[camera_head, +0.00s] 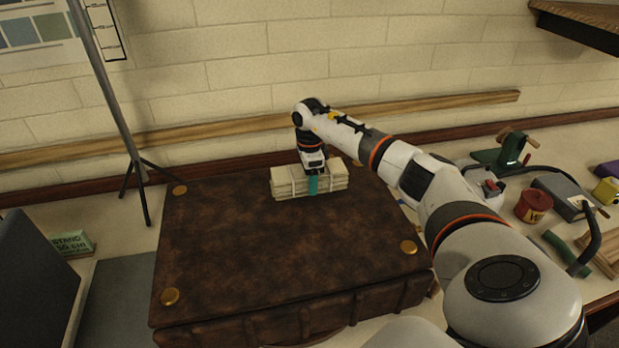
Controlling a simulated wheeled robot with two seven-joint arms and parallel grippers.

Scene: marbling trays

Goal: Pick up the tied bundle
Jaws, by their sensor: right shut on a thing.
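The tied bundle (288,188) is a cream stack of flat sheets with string around it. It is near the back edge of a large brown leather-bound book (260,250) with brass corner studs. My right arm reaches in from the right, and my right gripper (313,183) points down at the middle of the bundle. Its teal finger lies against the bundle's front face, and the gripper is shut on the bundle. The other finger is hidden behind it. I cannot tell whether the bundle touches the book or is slightly raised. My left gripper is not in view.
A thin tripod stand (116,100) rises at the left, behind the book. A red tin (533,206), a grey box (563,197) and a green tool (500,156) crowd the right side. A brick wall closes off the back.

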